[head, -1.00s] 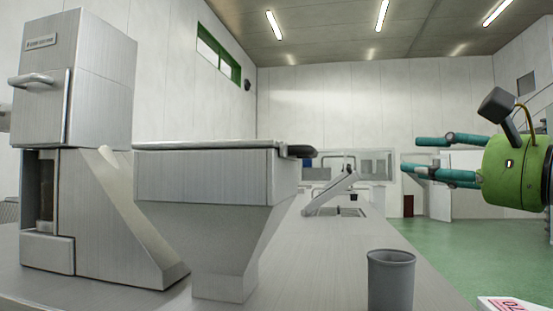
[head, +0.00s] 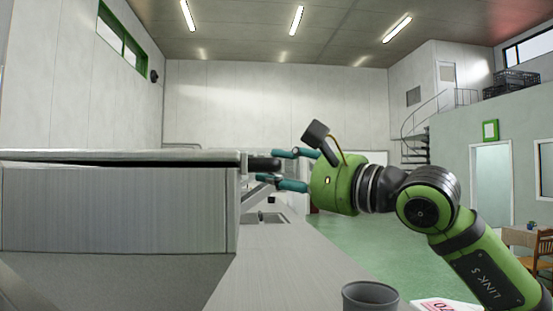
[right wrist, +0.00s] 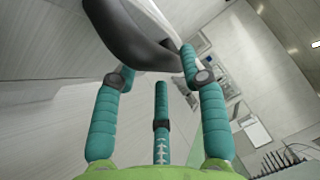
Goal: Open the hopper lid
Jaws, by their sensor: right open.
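The steel hopper (head: 115,210) fills the lower left of the head view. Its flat lid (head: 120,155) lies level on top, with a thin dark line along the front between them. A dark handle (head: 252,164) sticks out from the lid's right edge. My right gripper (head: 269,166) is open, with teal fingertips above and below the handle's end. In the right wrist view the handle (right wrist: 135,35) lies at the tips of the spread fingers (right wrist: 155,62); I cannot tell whether they touch it. My left gripper is out of view.
The steel counter (head: 275,265) runs away to the right of the hopper. A grey cup (head: 370,297) stands near its front edge, beside a white card with red print (head: 445,305). Green floor (head: 345,245) is open beyond.

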